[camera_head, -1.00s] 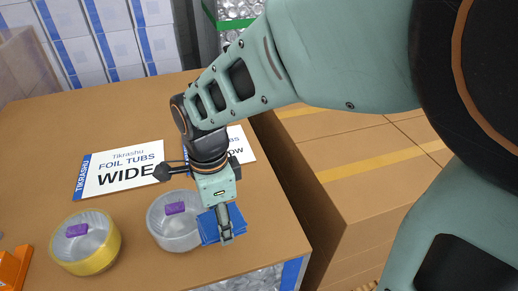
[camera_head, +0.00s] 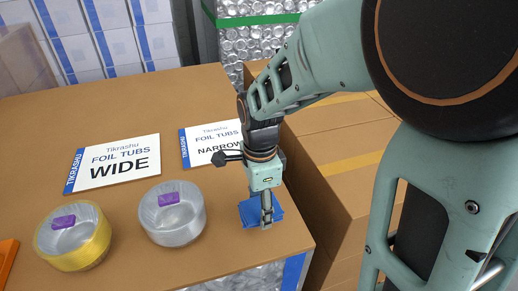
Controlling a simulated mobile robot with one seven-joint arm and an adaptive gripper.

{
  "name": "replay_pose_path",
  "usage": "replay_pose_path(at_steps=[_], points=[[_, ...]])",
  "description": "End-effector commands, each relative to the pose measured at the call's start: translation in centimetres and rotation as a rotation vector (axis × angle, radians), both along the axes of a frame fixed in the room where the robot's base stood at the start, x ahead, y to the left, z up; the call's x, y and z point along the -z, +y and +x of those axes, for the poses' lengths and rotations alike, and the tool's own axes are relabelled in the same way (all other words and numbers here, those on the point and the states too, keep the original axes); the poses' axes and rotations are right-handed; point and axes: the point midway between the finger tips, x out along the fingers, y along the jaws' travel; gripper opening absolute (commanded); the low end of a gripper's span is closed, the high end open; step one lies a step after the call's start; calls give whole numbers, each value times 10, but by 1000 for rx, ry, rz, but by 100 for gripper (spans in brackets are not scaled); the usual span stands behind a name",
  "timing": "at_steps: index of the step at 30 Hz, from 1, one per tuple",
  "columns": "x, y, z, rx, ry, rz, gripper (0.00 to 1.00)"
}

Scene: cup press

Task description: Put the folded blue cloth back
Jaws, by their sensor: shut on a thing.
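The folded blue cloth (camera_head: 247,212) is at the front right of the brown tabletop, near its right corner. My gripper (camera_head: 266,224) points down and is shut on the cloth, which shows on both sides of the fingers. I cannot tell whether the cloth touches the tabletop or hangs just above it.
A clear tub (camera_head: 172,222) with a purple piece stands left of the cloth, and a yellow-banded tub (camera_head: 73,247) stands further left. Signs reading WIDE (camera_head: 112,163) and NARROW (camera_head: 212,145) lie behind. Cardboard boxes (camera_head: 335,195) stand beyond the right edge. An orange item (camera_head: 8,262) is at far left.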

Motion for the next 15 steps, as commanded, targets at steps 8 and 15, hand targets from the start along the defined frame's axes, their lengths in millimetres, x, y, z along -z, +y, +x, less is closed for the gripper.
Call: replay_pose_path(at_steps=[8,15], points=[[19,-10,8,2,1,0,31],[45,-9,8,0,-1,0,31]])
